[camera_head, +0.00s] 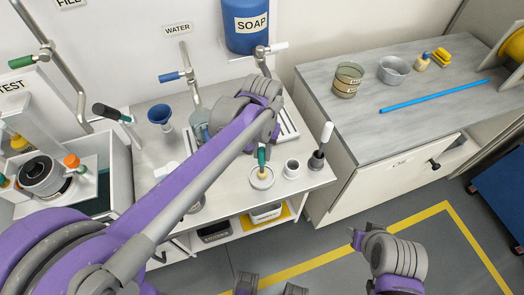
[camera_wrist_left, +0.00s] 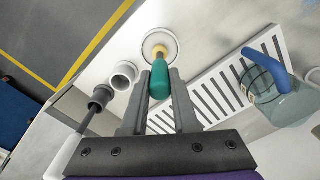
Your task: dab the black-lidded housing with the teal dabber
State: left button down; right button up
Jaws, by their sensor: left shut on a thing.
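My left gripper (camera_wrist_left: 160,105) is shut on the teal dabber (camera_wrist_left: 160,79). The dabber points down, its yellowish tip over the round white dish (camera_wrist_left: 157,39); I cannot tell whether it touches. In the head view the dabber (camera_head: 262,157) shows above the dish (camera_head: 262,183), and my arm hides most of the left gripper. A round grey housing with a dark top (camera_head: 40,174), likely the black-lidded one, sits on a white block at the far left, under the TEST sign. My right gripper (camera_head: 270,288) appears at the bottom edge, fingertips apart and empty.
Beside the dish stand a white cup (camera_head: 291,168) and a dark holder with a white-handled tool (camera_head: 318,158). A slotted drain (camera_wrist_left: 220,92) and a clear blue-handled jug (camera_wrist_left: 280,97) are close by. The grey counter (camera_head: 440,125) at right holds bowls and a blue rod.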

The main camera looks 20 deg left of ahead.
pick_arm(q)
jog(key=shift+s+f+b, duration=0.1)
jog(key=shift+f+b, duration=0.25)
jog(key=shift+f, duration=0.25)
pick_arm(e)
jog(key=shift+s+f, duration=0.15)
jog(key=shift+f, duration=0.25)
dwell(1.0)
pick_arm(q)
jog(key=shift+r, duration=0.15)
pick_arm(e)
jog(key=shift+r, duration=0.1)
